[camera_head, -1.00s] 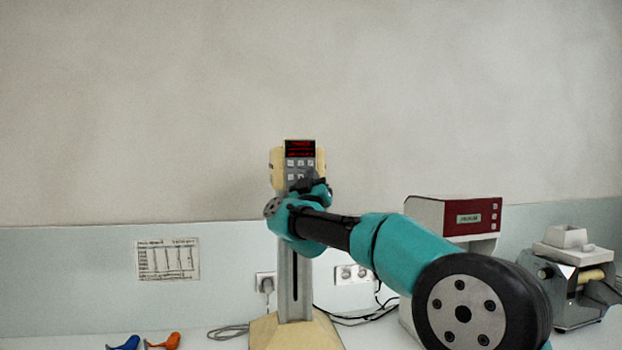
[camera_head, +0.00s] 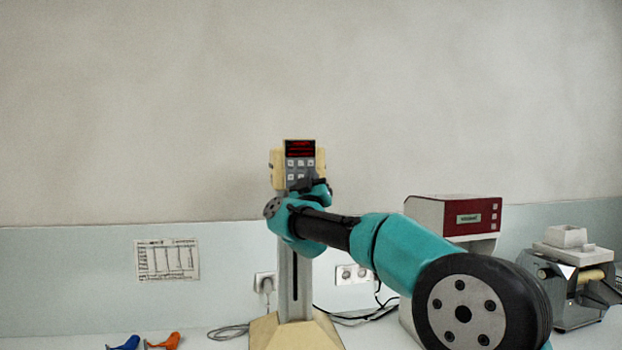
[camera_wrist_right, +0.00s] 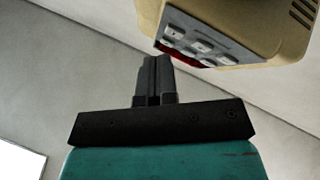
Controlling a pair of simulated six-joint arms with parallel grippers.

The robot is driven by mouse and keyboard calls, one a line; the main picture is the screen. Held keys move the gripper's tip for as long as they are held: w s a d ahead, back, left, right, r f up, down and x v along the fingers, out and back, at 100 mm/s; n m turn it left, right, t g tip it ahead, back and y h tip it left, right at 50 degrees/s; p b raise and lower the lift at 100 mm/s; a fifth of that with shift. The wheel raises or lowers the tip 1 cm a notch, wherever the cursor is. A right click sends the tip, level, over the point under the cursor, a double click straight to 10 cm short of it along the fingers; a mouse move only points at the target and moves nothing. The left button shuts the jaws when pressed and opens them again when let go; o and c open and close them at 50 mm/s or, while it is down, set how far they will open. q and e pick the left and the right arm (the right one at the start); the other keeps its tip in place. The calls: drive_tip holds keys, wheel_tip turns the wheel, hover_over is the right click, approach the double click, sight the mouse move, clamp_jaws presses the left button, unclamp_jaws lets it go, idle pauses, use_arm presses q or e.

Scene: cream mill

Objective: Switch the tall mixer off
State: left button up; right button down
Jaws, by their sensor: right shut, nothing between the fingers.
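The tall mixer stands on the bench with a cream head (camera_head: 277,168), a grey column and a cream base (camera_head: 295,334). Its front panel has a lit red display (camera_head: 300,148) above grey buttons (camera_head: 298,164). My right gripper (camera_head: 312,183) is in front of the lower panel and hides part of it. In the right wrist view, the closed, empty fingers (camera_wrist_right: 154,70) point toward the mixer head (camera_wrist_right: 245,25), just below and left of its button panel (camera_wrist_right: 205,42). A small gap shows between fingertips and panel. My left gripper is not in view.
A red and white machine (camera_head: 471,218) stands right of the mixer, behind my right arm. A grey machine (camera_head: 565,285) is at the far right. Blue (camera_head: 126,343) and orange (camera_head: 163,342) items lie at the front left. Cables (camera_head: 360,317) run along the bench.

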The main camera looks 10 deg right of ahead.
drive_tip(key=shift+w, duration=0.15)
idle(0.3)
drive_tip(key=shift+w, duration=0.3)
drive_tip(key=shift+w, duration=0.3)
idle(0.7)
drive_tip(key=shift+s, duration=0.75)
drive_tip(key=s, duration=0.5)
drive_tip(key=shift+a+r, duration=0.1)
drive_tip(key=shift+r, duration=0.05)
idle(0.4)
idle(0.4)
